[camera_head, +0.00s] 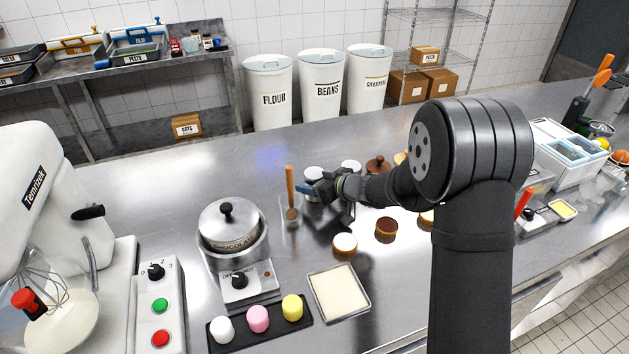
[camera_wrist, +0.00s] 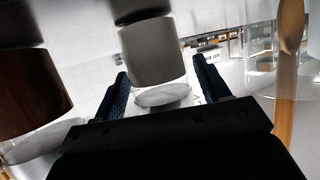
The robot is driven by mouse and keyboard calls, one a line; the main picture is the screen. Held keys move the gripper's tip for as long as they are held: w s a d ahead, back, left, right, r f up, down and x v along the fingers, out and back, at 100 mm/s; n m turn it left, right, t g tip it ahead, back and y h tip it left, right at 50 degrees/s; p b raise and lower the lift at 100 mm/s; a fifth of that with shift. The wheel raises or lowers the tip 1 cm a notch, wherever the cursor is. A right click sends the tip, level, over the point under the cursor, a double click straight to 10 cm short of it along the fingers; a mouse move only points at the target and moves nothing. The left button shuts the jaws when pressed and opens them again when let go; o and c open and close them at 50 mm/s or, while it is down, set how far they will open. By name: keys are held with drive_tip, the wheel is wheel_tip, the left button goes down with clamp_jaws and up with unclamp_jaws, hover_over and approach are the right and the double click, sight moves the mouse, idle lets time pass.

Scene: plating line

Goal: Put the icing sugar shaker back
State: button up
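My gripper (camera_head: 318,191) is low over the counter, beside a pale cylindrical container (camera_head: 314,172) that may be the icing sugar shaker; no label is readable. In the wrist view a pale grey cylinder with a white end (camera_wrist: 152,52) lies between and just beyond the fingers (camera_wrist: 163,82). The fingers are apart, with a gap showing beside it, so they look open. A second pale container (camera_head: 350,167) and a brown one (camera_head: 378,166) stand to the right. The brown one also shows at left in the wrist view (camera_wrist: 30,95).
A clear holder with a wooden-handled spoon (camera_head: 290,185) stands close left of my gripper. A chocolate pot (camera_head: 229,228) is farther left. Small tarts (camera_head: 345,243) and a cream-filled tray (camera_head: 339,292) lie in front. The counter behind is clear.

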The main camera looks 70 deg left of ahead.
sight(314, 172)
drive_tip(key=shift+o, duration=0.2)
drive_tip(key=shift+r, duration=0.1)
drive_tip(key=shift+w+d+r, duration=0.1)
drive_tip(key=shift+d+r, duration=0.05)
drive_tip(key=shift+d, duration=0.05)
drive_tip(key=v, duration=1.1)
drive_tip(key=shift+d, duration=0.2)
drive_tip(key=shift+w, duration=0.15)
drive_tip(key=x, duration=1.2)
drive_tip(key=shift+a, duration=0.1)
wheel_tip(314, 172, up, 3)
drive_tip(key=shift+f, duration=0.1)
drive_tip(key=shift+r, duration=0.25)
drive_tip(key=shift+f, duration=0.15)
